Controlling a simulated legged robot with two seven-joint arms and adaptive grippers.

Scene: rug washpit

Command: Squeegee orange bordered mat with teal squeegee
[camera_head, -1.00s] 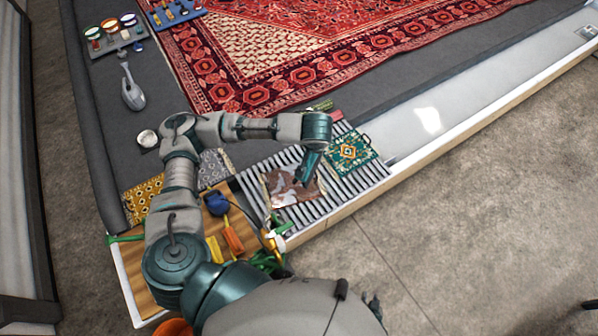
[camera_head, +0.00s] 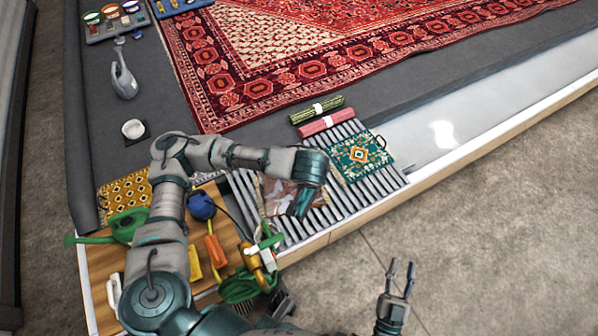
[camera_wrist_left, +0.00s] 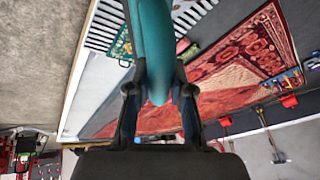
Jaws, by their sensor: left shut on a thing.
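My left gripper (camera_wrist_left: 158,92) is shut on the teal squeegee (camera_wrist_left: 153,45), which fills the middle of the left wrist view. In the head view the squeegee (camera_head: 302,203) points down beneath my left wrist, over a brown-and-grey patterned mat (camera_head: 273,190) on the slatted rack. My wrist hides part of this mat, and I cannot tell whether the squeegee touches it or whether its border is orange. A teal mat with an orange diamond (camera_head: 360,155) lies beside it on the rack. My right gripper (camera_head: 402,266) is open and empty, in front of the pit's edge.
The slatted rack (camera_head: 335,205) lies along the pit's near edge. A wooden board (camera_head: 103,262) at left holds a green watering can (camera_head: 125,225), a blue-headed tool (camera_head: 202,205) and a green coil (camera_head: 245,287). Rolled mats (camera_head: 325,123) lie behind the rack, before a large red rug (camera_head: 300,75).

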